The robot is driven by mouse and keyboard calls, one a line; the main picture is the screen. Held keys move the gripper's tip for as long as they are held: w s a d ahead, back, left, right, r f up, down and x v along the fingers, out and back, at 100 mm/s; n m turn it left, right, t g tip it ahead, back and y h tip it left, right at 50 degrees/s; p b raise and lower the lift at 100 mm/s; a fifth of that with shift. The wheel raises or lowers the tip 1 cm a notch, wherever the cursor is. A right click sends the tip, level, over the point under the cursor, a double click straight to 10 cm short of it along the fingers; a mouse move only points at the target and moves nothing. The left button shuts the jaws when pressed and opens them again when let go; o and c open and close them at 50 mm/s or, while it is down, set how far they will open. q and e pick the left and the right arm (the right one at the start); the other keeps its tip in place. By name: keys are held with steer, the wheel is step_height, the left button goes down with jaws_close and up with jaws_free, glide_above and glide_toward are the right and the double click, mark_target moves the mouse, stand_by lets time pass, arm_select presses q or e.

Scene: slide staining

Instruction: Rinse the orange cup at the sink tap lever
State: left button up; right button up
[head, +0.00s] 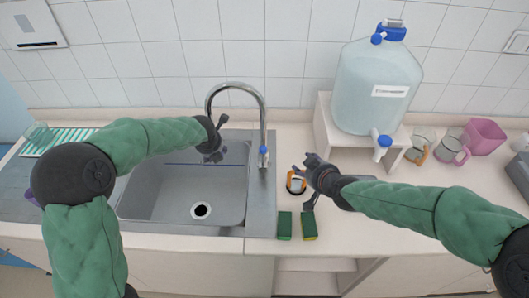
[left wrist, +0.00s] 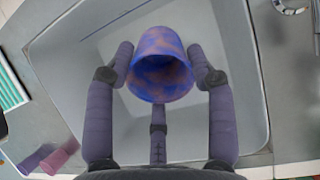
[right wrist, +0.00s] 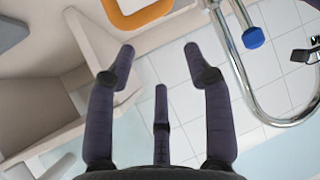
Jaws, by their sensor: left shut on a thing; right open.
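A blue-violet cup (left wrist: 160,62) with orange patches is held between the fingers of my left gripper (left wrist: 161,72), over the sink basin. In the head view my left gripper (head: 214,150) is above the sink (head: 165,208), left of the tap; the cup is not clear there. The tap (head: 262,115) is a curved chrome pipe with a blue-ended lever (head: 263,151) at its base. The blue end also shows in the right wrist view (right wrist: 253,38). My right gripper (head: 305,184) is open and empty, right of the lever, close above an orange-edged item (head: 295,182).
Two green-and-yellow sponges (head: 309,226) lie at the counter front. A large water jug (head: 376,88) with a blue spout stands on a white stand (head: 340,125). Mugs (head: 450,148) and a pink container (head: 483,136) stand at right. A striped rack (head: 62,138) is at left.

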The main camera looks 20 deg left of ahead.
steer(key=s+a+y, duration=0.1)
steer(key=s+a, duration=0.2)
steer(key=a, duration=0.5)
steer(key=m+t+h, duration=0.6)
steer(key=t, duration=0.3)
glide_toward(265, 151)
steer(key=w, duration=0.3)
steer(key=w+f, duration=0.1)
steer(key=w, duration=0.3)
steer(key=w+a, duration=0.1)
steer(key=w, duration=0.3)
steer(key=shift+f, duration=0.3)
steer(key=shift+s+d, duration=0.1)
jaws_close()
